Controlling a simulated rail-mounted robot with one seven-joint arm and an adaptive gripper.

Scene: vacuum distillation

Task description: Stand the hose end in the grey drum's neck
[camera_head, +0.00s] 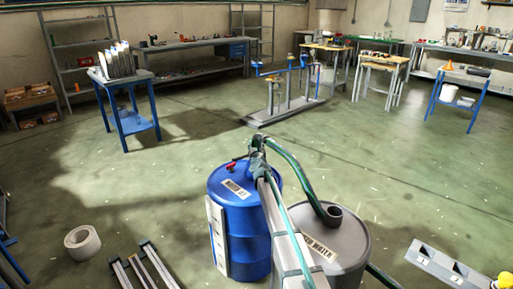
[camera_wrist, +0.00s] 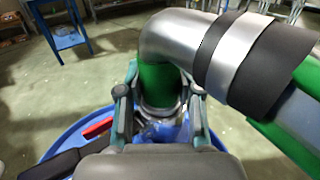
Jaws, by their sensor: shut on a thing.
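My gripper (camera_head: 257,158) is over the blue drum (camera_head: 238,225). In the wrist view its two fingers (camera_wrist: 160,98) are shut on the green collar at the hose end (camera_wrist: 158,78). A shiny metal elbow with dark bands rises above the collar and bends right into the hose. The blue drum's top (camera_wrist: 70,145) lies below; the fingers hide whether the hose end touches it. In the head view the green hose (camera_head: 300,175) arcs right and down to the neck (camera_head: 335,214) of the grey drum (camera_head: 345,255). I cannot tell whether it enters that neck or passes it.
A red fitting (camera_head: 231,167) sits on the blue drum's top. A white roll (camera_head: 82,242) and metal rails (camera_head: 145,268) lie at lower left. A grey rack (camera_head: 450,268) is at lower right. The floor beyond the drums is open.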

